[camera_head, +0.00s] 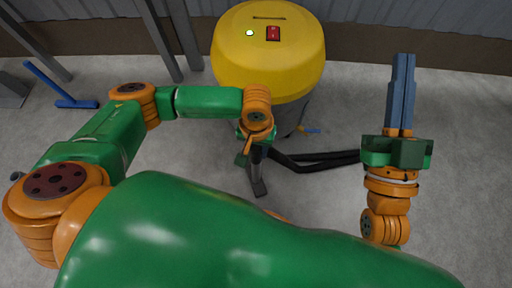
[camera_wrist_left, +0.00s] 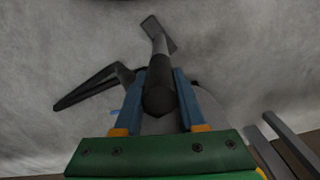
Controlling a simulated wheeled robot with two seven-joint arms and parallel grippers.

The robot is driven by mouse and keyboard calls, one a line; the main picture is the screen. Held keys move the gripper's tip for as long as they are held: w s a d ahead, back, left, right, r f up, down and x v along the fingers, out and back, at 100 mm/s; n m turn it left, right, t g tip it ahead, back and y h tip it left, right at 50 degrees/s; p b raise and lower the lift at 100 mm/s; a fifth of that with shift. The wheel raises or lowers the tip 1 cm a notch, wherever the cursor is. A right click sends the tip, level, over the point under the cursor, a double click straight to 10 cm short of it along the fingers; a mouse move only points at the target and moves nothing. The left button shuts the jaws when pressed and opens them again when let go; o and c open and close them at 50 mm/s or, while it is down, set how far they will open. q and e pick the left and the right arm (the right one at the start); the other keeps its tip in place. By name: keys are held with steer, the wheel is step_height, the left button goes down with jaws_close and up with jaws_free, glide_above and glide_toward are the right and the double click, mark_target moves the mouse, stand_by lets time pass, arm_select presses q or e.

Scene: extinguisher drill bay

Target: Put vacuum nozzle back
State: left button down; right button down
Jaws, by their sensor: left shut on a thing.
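The vacuum nozzle (camera_head: 258,180) is a dark tube with a flat grey end, hanging below my left gripper (camera_head: 256,145) in front of the yellow vacuum (camera_head: 268,60). In the left wrist view, the blue fingers of my left gripper (camera_wrist_left: 160,72) are shut on the nozzle's dark thick part (camera_wrist_left: 159,90). The flat end (camera_wrist_left: 158,35) points away from the gripper over the floor. My right gripper (camera_head: 402,60) is apart from everything on the right, with its blue-grey fingers together and nothing visible between them. The vacuum's lower body is partly hidden by my left arm.
A black hose (camera_head: 320,160) runs right from near the nozzle, close to the floor. A blue T-shaped tool (camera_head: 62,92) lies on the floor at left. Grey metal posts (camera_head: 160,40) stand left of the vacuum, by the corrugated wall. The floor between nozzle and right gripper is otherwise clear.

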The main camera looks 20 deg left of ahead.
arm_select(q)
steer(key=shift+f, duration=0.1)
steer(key=shift+c, duration=2.4)
jaws_free()
